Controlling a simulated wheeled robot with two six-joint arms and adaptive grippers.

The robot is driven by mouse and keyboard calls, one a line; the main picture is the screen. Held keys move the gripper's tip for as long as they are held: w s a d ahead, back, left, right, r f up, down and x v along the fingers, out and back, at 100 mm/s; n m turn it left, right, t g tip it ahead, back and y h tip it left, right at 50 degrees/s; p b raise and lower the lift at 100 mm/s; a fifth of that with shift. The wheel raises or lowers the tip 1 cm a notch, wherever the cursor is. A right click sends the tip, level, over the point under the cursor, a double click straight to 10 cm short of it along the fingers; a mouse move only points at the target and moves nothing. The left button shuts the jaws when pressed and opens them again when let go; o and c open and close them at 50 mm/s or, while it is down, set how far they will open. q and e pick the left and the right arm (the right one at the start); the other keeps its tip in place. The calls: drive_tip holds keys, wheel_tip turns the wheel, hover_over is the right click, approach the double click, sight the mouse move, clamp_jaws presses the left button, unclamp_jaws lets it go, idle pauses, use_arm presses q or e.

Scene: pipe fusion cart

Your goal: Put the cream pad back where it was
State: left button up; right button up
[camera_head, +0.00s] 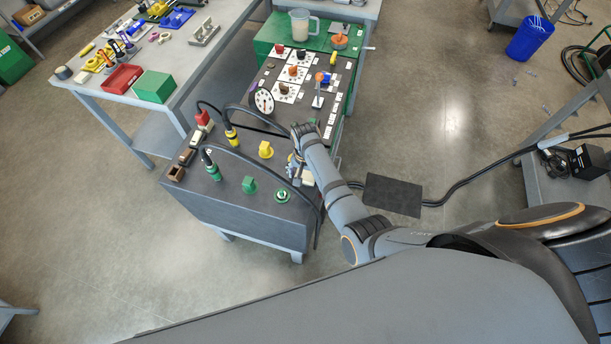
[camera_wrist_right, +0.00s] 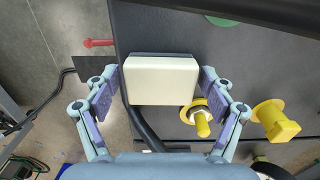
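The cream pad (camera_wrist_right: 160,82) is a pale block with a dark edge, between the two fingers of my right gripper (camera_wrist_right: 160,85) in the right wrist view. Both fingertips appear to touch its sides. In the head view my right gripper (camera_head: 297,172) is over the near right part of the dark cart top (camera_head: 235,205), and a bit of the cream pad (camera_head: 308,179) shows beside it. The gripper hides most of the pad there. I cannot tell whether the pad touches the cart top. My left gripper is not in view.
A yellow fitting (camera_head: 265,149), a green fitting (camera_head: 249,185) and a green ring (camera_head: 282,195) stand near the gripper. Black cables arch over the cart. A dial gauge (camera_head: 262,101) and a panel with knobs are farther back. A dark mat (camera_head: 393,195) lies on the floor.

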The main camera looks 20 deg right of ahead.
sight(305, 176)
drive_tip(key=shift+r, duration=0.2)
wheel_tip(305, 176, up, 8)
drive_tip(key=p, duration=0.8)
drive_tip(key=shift+r+p, duration=0.15)
drive_tip(key=shift+p, duration=0.2)
drive_tip(key=shift+r+p, duration=0.6)
drive_tip(key=shift+r, duration=0.2)
use_arm(q)
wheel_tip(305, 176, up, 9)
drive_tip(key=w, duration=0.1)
drive_tip(key=shift+b, duration=0.45)
use_arm(e)
wheel_tip(305, 176, up, 2)
drive_tip(key=shift+a+r, duration=0.1)
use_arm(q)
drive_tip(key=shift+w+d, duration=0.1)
use_arm(e)
drive_tip(key=shift+s, duration=0.1)
